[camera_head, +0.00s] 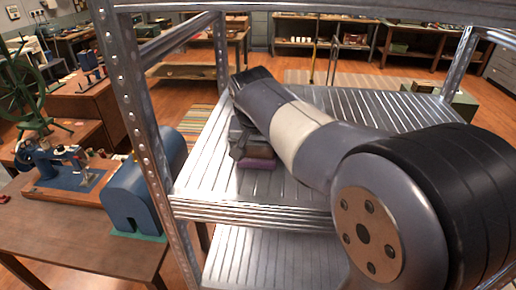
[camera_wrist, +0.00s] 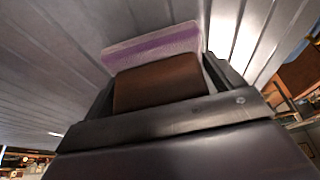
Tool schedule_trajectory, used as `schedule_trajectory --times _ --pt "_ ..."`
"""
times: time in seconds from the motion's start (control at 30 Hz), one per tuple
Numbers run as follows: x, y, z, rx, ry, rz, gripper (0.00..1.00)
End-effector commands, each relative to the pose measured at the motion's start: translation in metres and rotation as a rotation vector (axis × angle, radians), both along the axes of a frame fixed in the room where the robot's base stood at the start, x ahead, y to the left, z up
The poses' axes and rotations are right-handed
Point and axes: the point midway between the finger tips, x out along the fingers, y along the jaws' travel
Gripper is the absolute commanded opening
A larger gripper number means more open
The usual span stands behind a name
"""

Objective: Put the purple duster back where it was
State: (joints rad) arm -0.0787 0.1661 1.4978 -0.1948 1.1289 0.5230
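The purple duster is a small block with a brown top and a purple-and-white striped lower part. In the wrist view its brown part (camera_wrist: 160,84) sits between the two fingers of my gripper (camera_wrist: 160,80), which lie close against both sides. In the head view the duster's purple edge (camera_head: 257,164) shows just below my gripper (camera_head: 246,145), over the left part of the upper metal shelf (camera_head: 210,180). The duster is at or very near the shelf surface; whether it rests on it I cannot tell. My gripper hides most of it.
The metal rack's front left post (camera_head: 135,110) and rear left post (camera_head: 221,55) stand close to my arm. A lower shelf (camera_head: 270,255) lies beneath. A blue arch-shaped object (camera_head: 135,197) and a table with a sewing machine (camera_head: 62,160) are left. The shelf right of the duster looks bare.

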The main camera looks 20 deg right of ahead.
Motion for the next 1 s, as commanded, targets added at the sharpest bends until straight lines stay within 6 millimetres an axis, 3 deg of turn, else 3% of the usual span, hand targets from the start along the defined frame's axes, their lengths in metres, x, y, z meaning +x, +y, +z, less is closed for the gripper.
schedule_trajectory --times 0.1,0.43,0.8,1.0 --pt "0.000 0.000 0.000 0.000 0.000 0.000 1.00" --pt "0.000 0.000 0.007 0.000 -0.001 0.000 1.00" --pt "-0.021 0.010 0.060 0.001 -0.003 0.001 1.00" --pt "-0.027 0.011 0.073 0.000 0.000 0.000 1.00"
